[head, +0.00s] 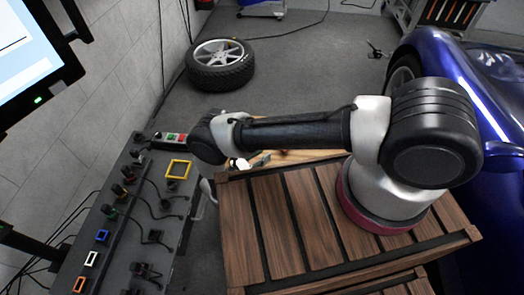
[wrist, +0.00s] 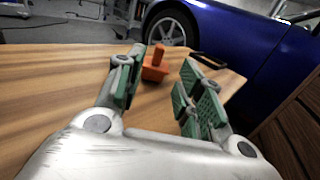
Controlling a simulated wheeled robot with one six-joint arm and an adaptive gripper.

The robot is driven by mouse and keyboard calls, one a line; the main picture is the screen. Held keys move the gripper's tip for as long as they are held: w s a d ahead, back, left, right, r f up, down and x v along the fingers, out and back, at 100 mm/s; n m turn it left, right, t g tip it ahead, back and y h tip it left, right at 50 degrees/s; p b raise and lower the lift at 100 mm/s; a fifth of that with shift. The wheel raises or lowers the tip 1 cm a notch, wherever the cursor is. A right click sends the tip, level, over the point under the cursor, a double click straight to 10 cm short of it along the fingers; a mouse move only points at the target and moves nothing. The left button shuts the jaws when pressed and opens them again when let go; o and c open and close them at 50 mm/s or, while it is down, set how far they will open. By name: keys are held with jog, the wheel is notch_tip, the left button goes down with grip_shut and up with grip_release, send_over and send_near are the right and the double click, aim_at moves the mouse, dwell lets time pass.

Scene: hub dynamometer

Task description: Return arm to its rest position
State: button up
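My arm (head: 295,133) stretches left across the picture in the head view, from its base on a slatted wooden platform (head: 285,225). My gripper (wrist: 160,92) shows in the wrist view with its green-padded fingers spread apart and nothing between them. An orange object with an upright knob (wrist: 155,66) stands on a light wooden table (wrist: 50,95), beyond the fingertips and apart from them. In the head view my gripper is mostly hidden behind the arm; only a small part shows near the table edge.
A dark control panel (head: 120,235) with buttons, cables and a yellow frame (head: 178,170) lies left of the platform. A monitor (head: 30,55) hangs at upper left. A wheel (head: 220,65) lies on the floor behind. A blue car (head: 465,75) stands close at right.

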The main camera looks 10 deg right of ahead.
jog(key=shift+f, duration=0.1)
